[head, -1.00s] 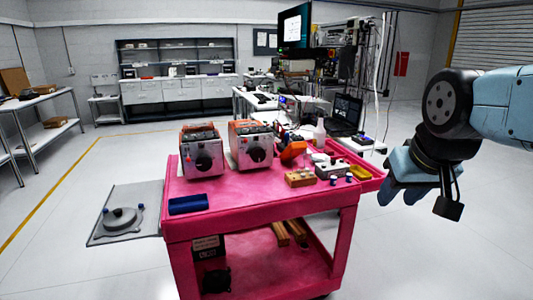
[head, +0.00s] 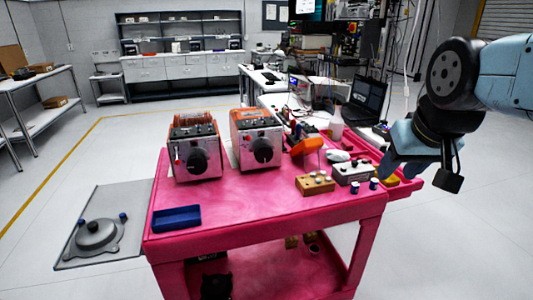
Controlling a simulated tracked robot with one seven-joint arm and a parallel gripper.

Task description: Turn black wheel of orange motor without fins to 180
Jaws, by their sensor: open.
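Two orange-and-grey motors stand side by side on the pink cart (head: 260,208). The left motor (head: 194,128) has dark ridges that look like fins on its top, and a black wheel (head: 197,160) on its grey front. The right motor (head: 252,119) has a smoother orange top and a black wheel (head: 263,150) on its front. The angle marks on its face are too small to read. My gripper (head: 400,170) is open and empty at the right, beyond the cart's right side and well apart from both motors.
A blue tray (head: 177,218) lies at the cart's front left. A wooden block with knobs (head: 314,184), a grey box (head: 352,172) and an orange device (head: 306,145) stand on the right half. A grey plate (head: 128,210) with a round fixture is left of the cart.

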